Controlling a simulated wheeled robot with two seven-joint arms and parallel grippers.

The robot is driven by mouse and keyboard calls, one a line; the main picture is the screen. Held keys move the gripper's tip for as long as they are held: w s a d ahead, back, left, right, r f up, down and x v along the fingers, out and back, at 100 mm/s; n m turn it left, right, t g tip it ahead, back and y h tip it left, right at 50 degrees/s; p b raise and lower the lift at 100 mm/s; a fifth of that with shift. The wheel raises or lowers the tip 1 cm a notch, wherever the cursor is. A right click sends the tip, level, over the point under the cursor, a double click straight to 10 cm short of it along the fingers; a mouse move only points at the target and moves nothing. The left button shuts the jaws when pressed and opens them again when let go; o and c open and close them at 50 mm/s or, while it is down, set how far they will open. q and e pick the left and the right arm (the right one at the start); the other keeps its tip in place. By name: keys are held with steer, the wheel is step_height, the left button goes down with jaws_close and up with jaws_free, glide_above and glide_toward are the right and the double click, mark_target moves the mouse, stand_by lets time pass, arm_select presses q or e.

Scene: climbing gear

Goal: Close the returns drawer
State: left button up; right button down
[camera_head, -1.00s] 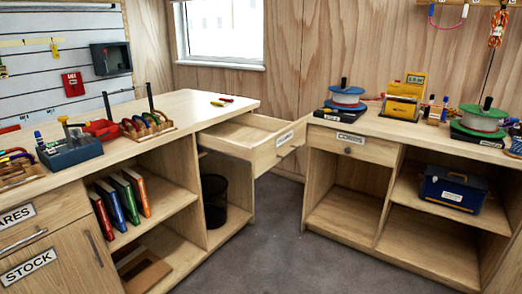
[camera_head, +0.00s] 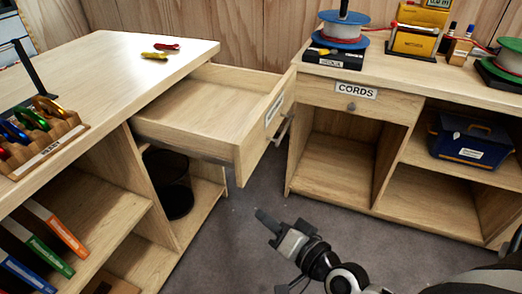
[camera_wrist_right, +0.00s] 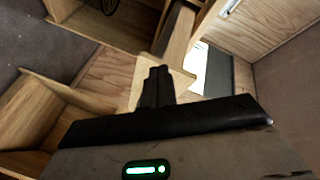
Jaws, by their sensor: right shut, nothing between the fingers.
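The returns drawer (camera_head: 195,112) stands pulled out from the left bench, open and empty inside. Its front carries a white label (camera_head: 274,109), too slanted to read, and a bar handle (camera_head: 284,130). My right gripper (camera_head: 262,218) is shut and empty, in front of and below the drawer front, apart from it in the head view. In the right wrist view its closed dark fingers (camera_wrist_right: 157,78) point toward pale wooden furniture. My left gripper is not in view.
A black bin (camera_head: 168,180) stands under the open drawer. Two small tools (camera_head: 160,51) lie on the left bench top. Grey floor (camera_head: 225,240) between the benches is clear.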

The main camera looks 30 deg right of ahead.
steer(key=w+d+r+m+t+h, duration=0.2)
steer(key=w+d+m+h, duration=0.25)
steer(key=d+m, duration=0.55)
steer(key=m, duration=0.1)
glide_toward(259, 143)
steer(key=w, duration=0.5)
steer(key=shift+w+r+h, duration=0.15)
steer(key=shift+w+h, duration=0.25)
steer(key=shift+h, duration=0.05)
steer(key=shift+a, duration=0.1)
